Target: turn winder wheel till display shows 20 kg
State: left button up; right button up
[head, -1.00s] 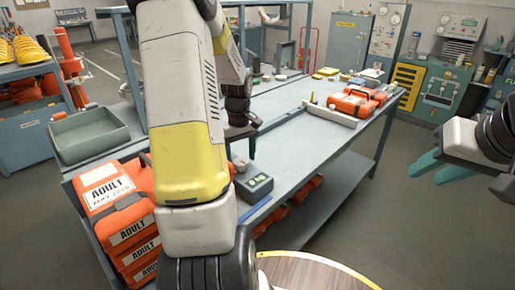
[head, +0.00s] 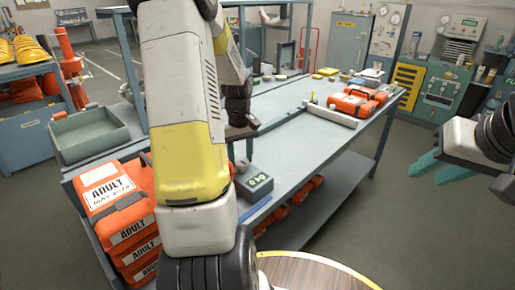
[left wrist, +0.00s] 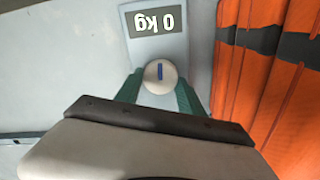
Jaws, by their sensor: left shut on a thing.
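The winder wheel (left wrist: 160,77) is a small round white knob with a blue mark on its top, seen in the left wrist view. It sits at the near end of a grey unit whose display (left wrist: 157,21) reads 0 kg, upside down in that view. In the head view the display unit (head: 257,184) stands at the table's near edge, its digits too small to read surely. My left gripper (left wrist: 160,88) is shut on the wheel, one green finger on each side. My right gripper (head: 440,167) is open and empty, held off the table at the right.
Orange cases (head: 115,207) marked ADULT are stacked at the left; orange also lies close right of the wheel in the wrist view. Another orange case (head: 355,101) is further along the table (head: 300,135). A grey-green tray (head: 90,135) is at the left.

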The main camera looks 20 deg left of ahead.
pick_arm(q)
jog(key=m, duration=0.5)
jog(key=shift+d+m, duration=0.1)
jog(key=shift+m, duration=2.2)
jog(key=shift+w, duration=0.1)
jog(key=o, duration=1.4)
jog(key=shift+c, duration=0.2)
